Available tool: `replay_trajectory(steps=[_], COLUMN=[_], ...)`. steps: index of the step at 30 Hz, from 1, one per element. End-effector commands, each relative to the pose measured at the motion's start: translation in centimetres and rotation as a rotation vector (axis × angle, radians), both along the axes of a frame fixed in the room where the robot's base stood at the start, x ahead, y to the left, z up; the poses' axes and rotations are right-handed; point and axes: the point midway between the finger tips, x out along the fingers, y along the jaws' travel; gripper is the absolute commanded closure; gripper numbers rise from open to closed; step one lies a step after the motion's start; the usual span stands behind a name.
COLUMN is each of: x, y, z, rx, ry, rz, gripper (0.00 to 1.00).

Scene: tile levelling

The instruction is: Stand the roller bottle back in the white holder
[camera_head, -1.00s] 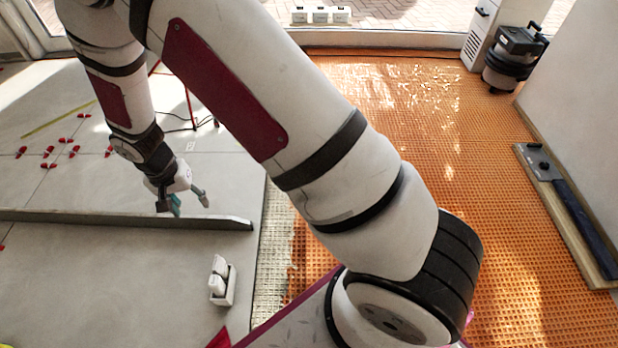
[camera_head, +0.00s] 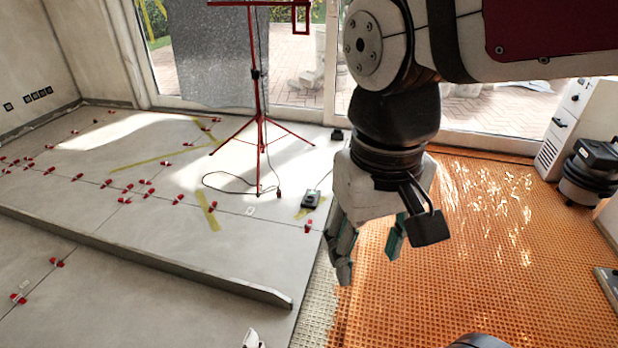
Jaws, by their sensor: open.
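My gripper (camera_head: 368,266) hangs in the middle of the view with its fingers pointing down. The fingers have teal pads, are spread apart, and hold nothing. It appears over the left border of the orange mat, though its height is hard to judge. A small white item (camera_head: 252,341) is cut off by the bottom edge, left of and nearer than my gripper. I cannot tell whether it is the white holder or something in it. I cannot make out the roller bottle in this view.
A long grey straightedge bar (camera_head: 150,255) crosses the tiles at left. Several red levelling wedges (camera_head: 145,187) sit along the joints. A red tripod (camera_head: 258,120) stands behind, with a dark device (camera_head: 311,199) near it. The orange mat (camera_head: 480,270) is mostly clear; a black-topped machine (camera_head: 590,170) stands at right.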

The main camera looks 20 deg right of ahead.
Motion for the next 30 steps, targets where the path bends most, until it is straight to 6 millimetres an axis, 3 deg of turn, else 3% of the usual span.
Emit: replay_trajectory(steps=[3, 9, 28, 30], x=[-3.8, -7.4, -7.9, -7.8], y=[-0.3, -0.2, -0.2, -0.2], z=[0.4, 0.3, 0.2, 1.2], rx=[0.018, 0.035, 0.038, 0.037], ry=[-0.007, -0.004, -0.002, -0.009], rz=[0.047, 0.103, 0.113, 0.112], gripper=[0.5, 0.5, 0.5, 0.5])
